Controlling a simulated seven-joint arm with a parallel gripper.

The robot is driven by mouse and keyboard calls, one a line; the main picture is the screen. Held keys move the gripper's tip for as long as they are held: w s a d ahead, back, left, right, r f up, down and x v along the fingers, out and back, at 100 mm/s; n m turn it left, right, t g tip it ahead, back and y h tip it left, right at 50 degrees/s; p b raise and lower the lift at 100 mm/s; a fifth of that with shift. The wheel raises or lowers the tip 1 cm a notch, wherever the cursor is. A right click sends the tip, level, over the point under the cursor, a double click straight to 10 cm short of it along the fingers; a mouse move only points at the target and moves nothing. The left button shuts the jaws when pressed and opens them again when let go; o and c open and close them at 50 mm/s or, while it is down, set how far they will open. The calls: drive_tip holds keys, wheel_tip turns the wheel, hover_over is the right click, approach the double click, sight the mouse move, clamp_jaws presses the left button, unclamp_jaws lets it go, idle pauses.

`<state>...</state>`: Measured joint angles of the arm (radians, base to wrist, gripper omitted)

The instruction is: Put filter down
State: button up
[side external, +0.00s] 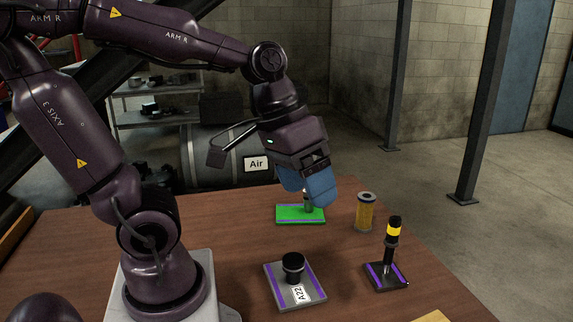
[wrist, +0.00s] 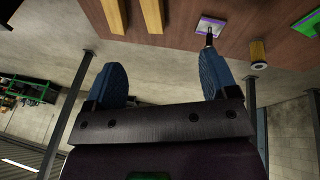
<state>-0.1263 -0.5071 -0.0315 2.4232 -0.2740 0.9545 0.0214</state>
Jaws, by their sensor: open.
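The filter, a yellow cylinder with a dark top opening (side external: 365,212), stands upright on the brown table, to the right of the green plate. It also shows in the wrist view (wrist: 259,52), to the right of my fingers. My gripper (side external: 307,190), with blue fingers, hangs above the green plate, left of the filter and apart from it. Its fingers are spread in the wrist view (wrist: 158,80), with nothing between them.
The green plate (side external: 288,214) bears a metallic post, partly hidden behind my fingers. A grey plate labelled A22 (side external: 282,292) holds a black cylinder. A dark plate (side external: 377,280) holds an upright black and yellow tool (side external: 393,233). Bare table lies between them.

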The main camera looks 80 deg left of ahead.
drive_tip(key=shift+s+a+r+m+t+y, duration=0.45)
drive_tip(key=shift+s+r+m+t+y, duration=0.05)
drive_tip(key=shift+s+r+m+t, duration=0.1)
drive_tip(key=shift+s+a+r+m+t+y, duration=0.4)
drive_tip(key=shift+s+r+m+t+y, duration=0.1)
drive_tip(key=shift+s+m, duration=0.1)
idle(0.4)
